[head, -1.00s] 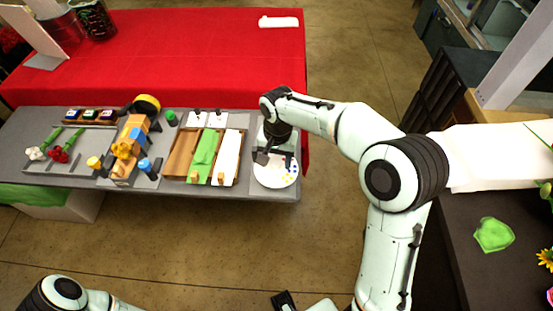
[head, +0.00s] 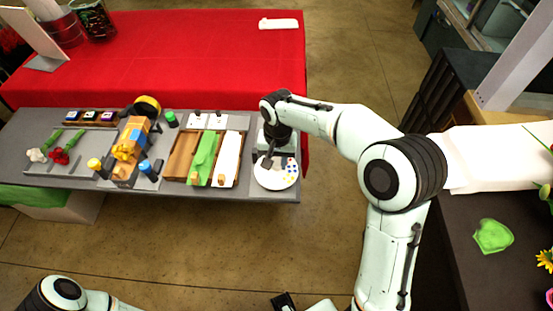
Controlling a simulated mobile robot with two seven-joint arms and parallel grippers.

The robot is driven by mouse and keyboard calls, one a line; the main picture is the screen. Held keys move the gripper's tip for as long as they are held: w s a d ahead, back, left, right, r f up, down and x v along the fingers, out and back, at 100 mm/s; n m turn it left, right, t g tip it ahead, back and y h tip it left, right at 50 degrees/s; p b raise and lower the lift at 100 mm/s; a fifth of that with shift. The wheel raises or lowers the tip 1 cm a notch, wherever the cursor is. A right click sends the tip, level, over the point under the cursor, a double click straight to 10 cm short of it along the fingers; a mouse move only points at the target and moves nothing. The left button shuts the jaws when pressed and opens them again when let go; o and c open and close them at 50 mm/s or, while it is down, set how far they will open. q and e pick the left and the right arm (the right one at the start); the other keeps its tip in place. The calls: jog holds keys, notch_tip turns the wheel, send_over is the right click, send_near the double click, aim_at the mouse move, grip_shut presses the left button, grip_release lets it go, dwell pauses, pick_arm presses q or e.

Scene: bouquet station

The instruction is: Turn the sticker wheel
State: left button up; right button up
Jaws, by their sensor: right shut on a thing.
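The sticker wheel (head: 265,180) is a white disc at the right end of the grey bench, with small blue and yellow stickers on its right side. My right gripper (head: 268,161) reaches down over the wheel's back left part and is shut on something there. The gripped part is too small and hidden by the gripper to make out.
Left of the wheel stands a wooden tray (head: 183,157) with green and white sheets. Further left are a yellow-ribboned block (head: 133,140), bottles and red and white flowers (head: 59,157). A red-covered table (head: 190,55) lies behind. A dark counter with green paper (head: 492,236) is at right.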

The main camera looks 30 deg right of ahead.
aim_at(278, 163)
jog(key=n+p, duration=0.1)
jog(key=n, duration=0.3)
pick_arm(q)
jog(key=shift+w+r+p, duration=0.2)
jog(key=shift+w+r, duration=0.1)
jog(key=shift+r, duration=0.25)
jog(key=shift+w+r+p, duration=0.15)
jog(key=shift+w+r, duration=0.15)
jog(key=shift+r, duration=0.25)
pick_arm(e)
jog(key=shift+n, duration=1.9)
jog(key=o, duration=1.1)
jog(key=shift+c, duration=0.2)
jog(key=shift+r, duration=0.1)
pick_arm(q)
jog(key=shift+w+r+p, duration=0.4)
jog(key=shift+r+p, duration=0.05)
jog(key=shift+r, duration=0.15)
jog(key=shift+w+r+p, duration=0.35)
jog(key=shift+r+p, duration=0.1)
jog(key=shift+r, duration=0.1)
pick_arm(e)
notch_tip(278, 163, up, 13)
jog(key=shift+d+r, duration=0.15)
jog(key=shift+d, duration=0.05)
